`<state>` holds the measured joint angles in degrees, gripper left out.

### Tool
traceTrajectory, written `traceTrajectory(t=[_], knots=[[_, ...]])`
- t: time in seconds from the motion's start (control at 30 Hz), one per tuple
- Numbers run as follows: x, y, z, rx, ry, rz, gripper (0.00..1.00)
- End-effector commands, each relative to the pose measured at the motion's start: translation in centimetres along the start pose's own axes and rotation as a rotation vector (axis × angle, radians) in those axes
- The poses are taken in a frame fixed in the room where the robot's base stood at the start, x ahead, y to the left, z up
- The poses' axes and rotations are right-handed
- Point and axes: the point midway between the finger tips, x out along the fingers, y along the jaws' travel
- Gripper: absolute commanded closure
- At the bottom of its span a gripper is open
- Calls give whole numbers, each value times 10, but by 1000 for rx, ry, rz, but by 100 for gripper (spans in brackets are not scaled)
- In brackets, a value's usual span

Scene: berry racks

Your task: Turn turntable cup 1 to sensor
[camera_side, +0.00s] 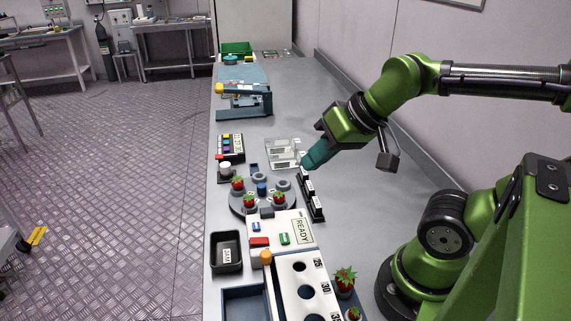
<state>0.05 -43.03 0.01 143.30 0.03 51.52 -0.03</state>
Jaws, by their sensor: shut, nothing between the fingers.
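The round grey turntable (236,208) lies on the bench. It carries several cup rings around a blue centre hub (262,189). Three strawberries sit in cups: one at the back left (237,184), one at the front (249,200) and one at the front right (279,198). Two cups toward the back and right look empty. I cannot read which cup is number 1. My gripper (306,167), with teal fingers, is shut and empty. It points down and left, close to the back right of the turntable, by the black labelled strip (311,195).
A box marked READY (278,230) with red and green buttons stands in front. A black tray (227,253) is at left. A white holed board (302,285) and loose strawberries (345,279) are nearer. Clear holders (283,152) and a blue press (245,100) stand behind.

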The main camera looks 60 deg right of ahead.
Motion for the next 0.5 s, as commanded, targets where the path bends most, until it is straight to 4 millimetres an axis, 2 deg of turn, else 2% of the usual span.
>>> traceTrajectory(t=[0.13,0.23,0.33,0.43,0.5], knots=[[0,0,0,0,-1,0,100],[2,0,1,2,-11,4,85],[13,4,1,15,-55,22,69],[27,5,-15,35,-108,52,54],[38,7,-33,50,-157,82,46]])
